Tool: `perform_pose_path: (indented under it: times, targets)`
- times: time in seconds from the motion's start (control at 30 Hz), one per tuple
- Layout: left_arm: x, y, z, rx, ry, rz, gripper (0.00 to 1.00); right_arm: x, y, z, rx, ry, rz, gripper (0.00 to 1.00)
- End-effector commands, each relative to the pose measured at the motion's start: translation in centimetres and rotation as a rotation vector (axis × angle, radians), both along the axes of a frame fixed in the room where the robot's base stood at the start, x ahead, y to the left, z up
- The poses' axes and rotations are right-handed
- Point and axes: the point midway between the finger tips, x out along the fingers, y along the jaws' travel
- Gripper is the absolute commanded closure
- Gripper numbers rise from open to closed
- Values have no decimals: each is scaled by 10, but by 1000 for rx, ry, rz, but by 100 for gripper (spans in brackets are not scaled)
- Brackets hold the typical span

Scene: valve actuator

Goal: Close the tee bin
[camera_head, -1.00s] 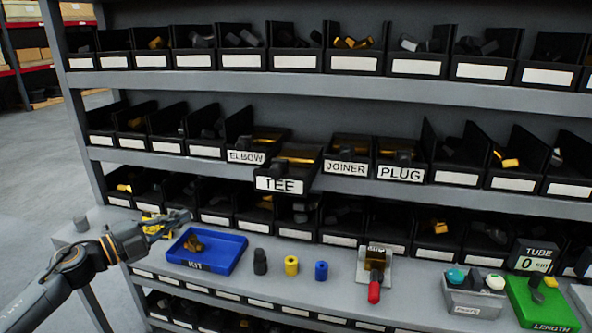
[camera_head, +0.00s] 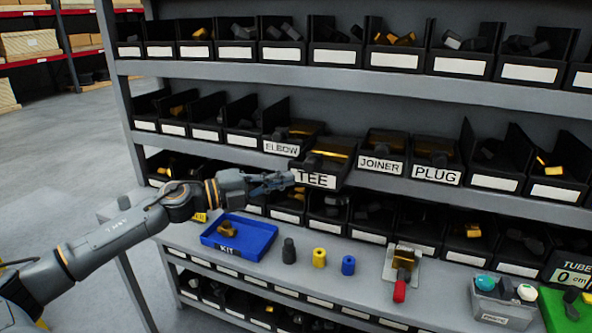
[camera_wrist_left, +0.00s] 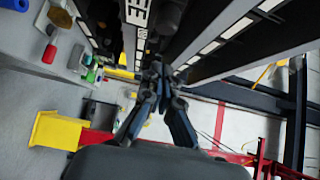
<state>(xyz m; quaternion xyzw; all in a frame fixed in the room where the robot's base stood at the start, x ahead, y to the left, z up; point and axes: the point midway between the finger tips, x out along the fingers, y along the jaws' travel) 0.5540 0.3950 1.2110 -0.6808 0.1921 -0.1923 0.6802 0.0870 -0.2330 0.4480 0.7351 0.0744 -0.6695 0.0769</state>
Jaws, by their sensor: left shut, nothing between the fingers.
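The tee bin (camera_head: 316,180) is a black bin with a white TEE label on the middle shelf, between the elbow bin (camera_head: 283,147) and the joiner bin (camera_head: 380,165). It sticks out in front of its neighbours. My left gripper (camera_head: 290,179) is shut and empty, its fingertips at the left end of the TEE label; I cannot tell whether they touch it. In the left wrist view the closed fingertips (camera_wrist_left: 160,72) point toward the bins, and a label (camera_wrist_left: 137,12) shows sideways just beyond them. My right gripper is not in view.
Below, the bench holds a blue kit tray (camera_head: 240,251), a black cylinder (camera_head: 289,251), a yellow cylinder (camera_head: 319,257), a blue cylinder (camera_head: 348,265) and a red-handled device (camera_head: 400,288). The plug bin (camera_head: 436,175) is right of the joiner bin. Open floor lies left of the rack.

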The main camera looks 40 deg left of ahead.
Motion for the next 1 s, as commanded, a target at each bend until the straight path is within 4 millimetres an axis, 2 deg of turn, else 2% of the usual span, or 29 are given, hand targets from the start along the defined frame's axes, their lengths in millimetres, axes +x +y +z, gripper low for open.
perform_pose_path:
  times: [0.2, 0.6, 1.0]
  targets:
    - [17, -10, 3, 2, -4, 1, 100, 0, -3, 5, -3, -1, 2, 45]
    - [47, 0, 3, -1, -3, 4, 100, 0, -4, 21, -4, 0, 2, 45]
    - [54, 0, 0, 1, 0, 1, 100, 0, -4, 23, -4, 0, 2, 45]
